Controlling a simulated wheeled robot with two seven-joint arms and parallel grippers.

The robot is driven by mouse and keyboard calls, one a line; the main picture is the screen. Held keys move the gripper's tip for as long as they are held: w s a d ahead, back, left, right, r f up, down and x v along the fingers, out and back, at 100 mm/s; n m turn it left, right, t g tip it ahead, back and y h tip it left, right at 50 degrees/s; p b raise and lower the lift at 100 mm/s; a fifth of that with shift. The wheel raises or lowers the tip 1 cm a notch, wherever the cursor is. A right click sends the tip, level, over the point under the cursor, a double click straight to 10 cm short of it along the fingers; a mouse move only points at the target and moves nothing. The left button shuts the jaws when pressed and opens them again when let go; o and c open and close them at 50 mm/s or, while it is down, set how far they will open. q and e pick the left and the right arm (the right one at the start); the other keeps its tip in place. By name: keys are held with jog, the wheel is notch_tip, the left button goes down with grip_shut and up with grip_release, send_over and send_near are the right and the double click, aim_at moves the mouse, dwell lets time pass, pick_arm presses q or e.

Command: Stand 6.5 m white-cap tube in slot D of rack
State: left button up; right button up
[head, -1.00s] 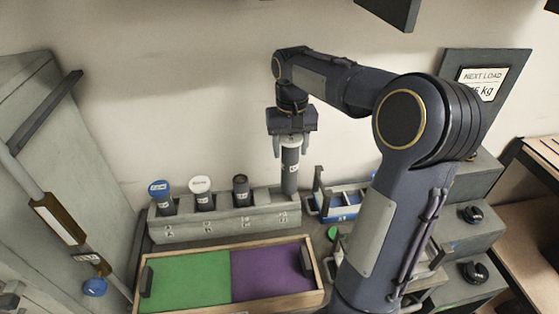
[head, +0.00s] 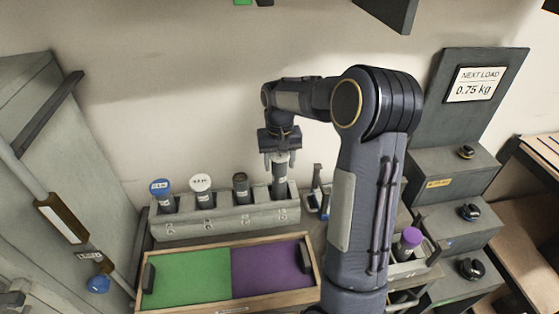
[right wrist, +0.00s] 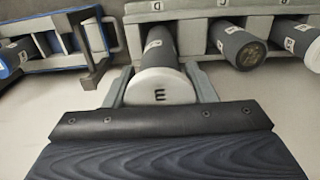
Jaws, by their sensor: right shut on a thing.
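My right gripper (head: 280,160) is shut on a dark grey tube with a white cap (head: 280,178). The tube is upright at the rightmost slot of the grey rack (head: 225,222), and its lower end appears to be inside that slot. In the right wrist view the white cap (right wrist: 160,87) sits between the two fingers, with a dark letter on top. The rack's other slots hold a blue-cap tube (head: 162,195), another white-cap tube (head: 201,190) and a dark-cap tube (head: 241,188). My left gripper is not in view.
A wooden tray with green (head: 190,280) and purple (head: 270,268) halves lies before the rack. A blue holder (head: 316,203) stands right of the rack. A purple-cap tube (head: 409,240) stands further right, by grey steps and a sign (head: 476,84) reading 0.75 kg.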

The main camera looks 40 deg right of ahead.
jog(key=shift+f, duration=0.2)
jog(key=o, duration=1.6)
jog(key=shift+r, duration=0.1)
notch_tip(320, 180, up, 12)
jog(key=shift+f, duration=0.2)
jog(key=shift+s+r, duration=0.1)
jog(key=shift+r, duration=0.3)
jog(key=shift+s+a+f+n+t+y, duration=0.7)
jog(key=shift+s+a+f+t, duration=0.3)
jog(key=shift+s+a, duration=2.5)
jog(key=shift+s+a+f+n+t+y, duration=0.55)
jog(key=shift+s+a+f+n+t, duration=0.4)
jog(key=shift+s+a, duration=2.5)
jog(key=shift+s+a+f+n+t+y, duration=0.45)
jog(key=shift+s+a+f+t+y, duration=0.5)
jog(key=shift+s+a, duration=2.55)
